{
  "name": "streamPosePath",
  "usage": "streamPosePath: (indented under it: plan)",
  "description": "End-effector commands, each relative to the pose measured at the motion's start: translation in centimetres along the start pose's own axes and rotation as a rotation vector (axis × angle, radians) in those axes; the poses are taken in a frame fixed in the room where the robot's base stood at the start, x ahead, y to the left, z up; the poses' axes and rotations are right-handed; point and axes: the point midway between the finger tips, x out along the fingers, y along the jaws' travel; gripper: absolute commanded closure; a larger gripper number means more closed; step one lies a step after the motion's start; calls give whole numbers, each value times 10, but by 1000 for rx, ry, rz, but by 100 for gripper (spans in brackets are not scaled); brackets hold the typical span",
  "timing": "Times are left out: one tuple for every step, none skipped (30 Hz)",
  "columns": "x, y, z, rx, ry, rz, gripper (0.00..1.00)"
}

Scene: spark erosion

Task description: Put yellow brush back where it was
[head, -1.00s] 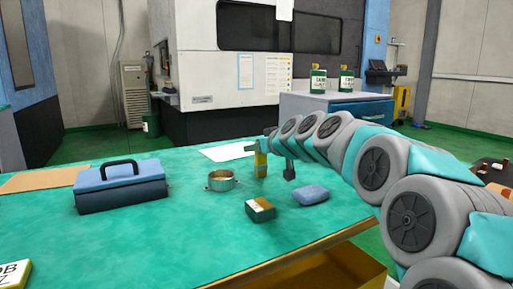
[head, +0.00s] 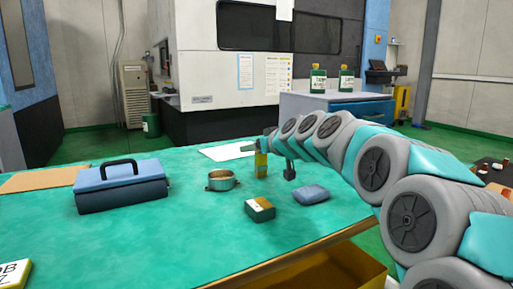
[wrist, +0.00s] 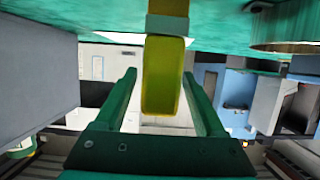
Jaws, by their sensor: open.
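The yellow brush (head: 261,165) stands upright on the green table, beyond the small metal pot and left of my arm's end. In the wrist view the brush (wrist: 163,78) is between the two fingers, with a pale band across it. My gripper (wrist: 160,100) is open around the brush; a gap shows at the left finger, and the right finger is close to it. In the head view my gripper (head: 264,142) is at the brush's upper part and partly hides it.
The metal pot (head: 221,181) is left of the brush. A blue toolbox (head: 121,187) and a brown board (head: 38,181) are at left. White paper (head: 226,152) lies behind. The front table area is clear.

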Motion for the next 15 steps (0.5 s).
streamPosePath:
  plan:
    - [-4, 0, -2, 0, 1, 0, 28]
    - [-7, 0, -1, 0, 1, 1, 28]
    - [-12, 0, -1, 0, 1, 1, 28]
    - [-17, 0, -1, -1, 2, 1, 28]
    - [-22, 0, -2, -1, 3, 1, 28]
    - [-28, 0, -2, -1, 4, 1, 28]
    - [-33, 0, -2, 0, 5, 1, 28]
    - [-38, 0, -2, 0, 4, 1, 28]
    - [-45, 1, -2, -1, 4, 1, 28]
    - [-51, 1, -2, -1, 4, 1, 28]
    - [-56, 1, -2, 0, 5, 2, 28]
    - [-64, 1, -2, 1, 5, 1, 28]
    - [-69, 0, -2, 0, 4, 1, 28]
    - [-74, 0, -1, 0, 2, 0, 28]
    - [-80, 0, 0, 0, 1, 0, 28]
